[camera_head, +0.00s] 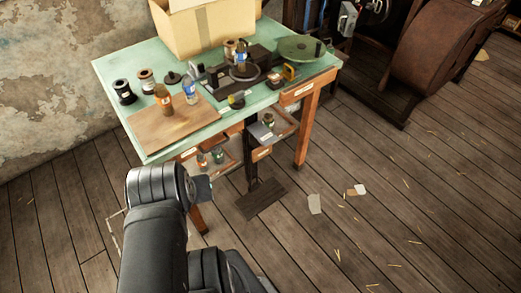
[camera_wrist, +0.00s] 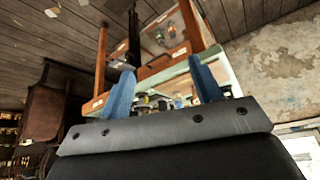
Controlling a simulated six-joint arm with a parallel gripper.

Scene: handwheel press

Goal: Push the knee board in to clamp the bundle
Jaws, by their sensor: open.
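A dark flat board (camera_head: 262,199) shows low under the front of the green-topped table (camera_head: 105,82), below a dark upright post (camera_head: 250,165). It may be the knee board, but I cannot tell for sure. On the tabletop a black device (camera_head: 222,76) carries a round plate and a bottle. I cannot make out a bundle there. My gripper (camera_head: 203,188) is in front of the table's left part, left of the board and apart from it. In the wrist view, its two blue fingers (camera_wrist: 156,85) are spread with nothing between them.
Open drawers (camera_head: 275,133) with small bottles stick out under the tabletop. A wooden table leg (camera_head: 306,135) stands right of the post. A cardboard box (camera_head: 205,32), a brown board (camera_head: 170,125) and a green disc (camera_head: 300,48) are on top.

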